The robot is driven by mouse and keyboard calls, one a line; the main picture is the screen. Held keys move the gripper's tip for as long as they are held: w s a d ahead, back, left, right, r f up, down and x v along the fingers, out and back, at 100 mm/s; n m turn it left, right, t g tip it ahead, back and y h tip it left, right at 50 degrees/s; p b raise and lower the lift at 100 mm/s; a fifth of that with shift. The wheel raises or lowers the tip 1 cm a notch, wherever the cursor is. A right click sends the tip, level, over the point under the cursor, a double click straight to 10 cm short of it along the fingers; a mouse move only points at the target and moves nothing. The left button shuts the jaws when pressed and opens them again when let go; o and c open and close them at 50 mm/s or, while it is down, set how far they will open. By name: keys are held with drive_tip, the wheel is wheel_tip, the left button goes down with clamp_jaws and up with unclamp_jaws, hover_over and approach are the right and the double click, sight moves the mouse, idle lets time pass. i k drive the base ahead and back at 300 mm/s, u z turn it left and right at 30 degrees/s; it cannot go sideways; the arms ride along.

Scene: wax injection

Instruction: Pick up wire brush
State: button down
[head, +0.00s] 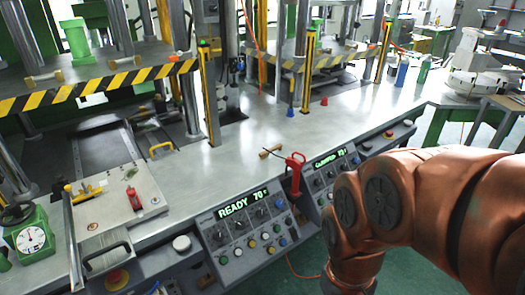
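A small tan, wooden-looking piece (270,152) lies on the grey metal bench top near its front edge, left of a red hand tool. It may be the wire brush, but it is too small to tell, and I cannot make out any bristles. My orange arm fills the lower right of the head view and bends down past the bottom edge. My gripper is outside the picture, so its opening and contents are hidden.
A red hand tool (295,170) stands at the bench's front edge between the control panels (250,225). A green dial scale (30,238) is at the lower left. Striped press platforms (95,82) overhang the back. The middle of the bench top (225,170) is clear.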

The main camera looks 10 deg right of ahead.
sight(279, 147)
drive_tip(key=u, duration=0.2)
drive_tip(key=i, duration=0.9)
drive_tip(key=z, duration=0.35)
drive_tip(key=k, duration=0.5)
drive_tip(key=z, duration=0.85)
drive_tip(key=i, duration=0.9)
